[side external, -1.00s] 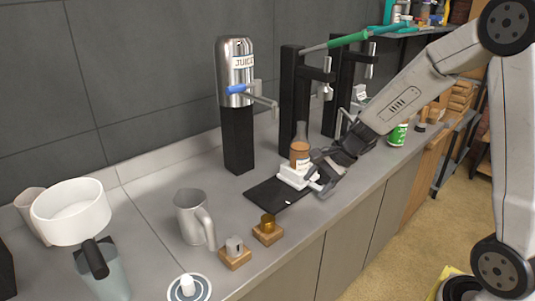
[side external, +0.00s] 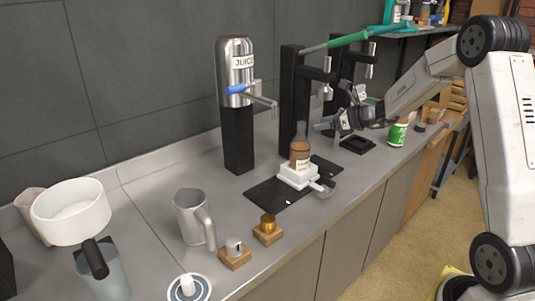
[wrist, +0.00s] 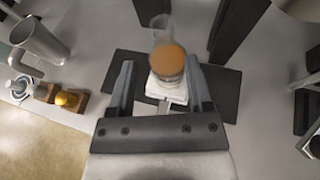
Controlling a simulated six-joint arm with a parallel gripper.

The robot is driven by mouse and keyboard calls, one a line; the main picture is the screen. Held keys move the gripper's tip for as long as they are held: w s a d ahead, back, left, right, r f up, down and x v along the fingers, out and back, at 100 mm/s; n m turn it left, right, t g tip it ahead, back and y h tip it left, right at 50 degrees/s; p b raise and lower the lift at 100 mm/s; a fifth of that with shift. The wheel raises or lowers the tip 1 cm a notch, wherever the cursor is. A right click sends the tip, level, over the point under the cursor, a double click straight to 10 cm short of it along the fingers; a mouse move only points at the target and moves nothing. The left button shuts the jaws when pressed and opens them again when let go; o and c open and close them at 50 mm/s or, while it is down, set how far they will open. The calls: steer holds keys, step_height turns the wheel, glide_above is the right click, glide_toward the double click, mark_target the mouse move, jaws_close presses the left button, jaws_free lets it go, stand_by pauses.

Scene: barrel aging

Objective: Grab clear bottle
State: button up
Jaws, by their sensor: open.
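A clear bottle (side external: 300,147) with brown liquid and a pale label stands upright on a small white block (side external: 290,177) on a black mat (side external: 262,196). My gripper (side external: 322,126) is open and empty, to the right of the bottle's neck in the side view and apart from it. In the wrist view, the bottle (wrist: 167,60) shows from above between the two spread fingers of my gripper (wrist: 159,72). The white block (wrist: 168,90) also shows there, with part of it hidden under the bottle.
A juice dispenser (side external: 236,70) and black tap columns (side external: 293,95) stand behind the bottle. A metal pitcher (side external: 194,218) and small wooden blocks (side external: 234,258) are to the left. A green can (side external: 397,133) is at right. The counter's front edge is close.

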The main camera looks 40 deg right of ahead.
mark_target(304, 126)
steer(key=shift+x, duration=1.25)
steer(key=shift+w, duration=0.1)
steer(key=shift+x, duration=2.55)
jaws_close()
steer(key=shift+r, duration=0.15)
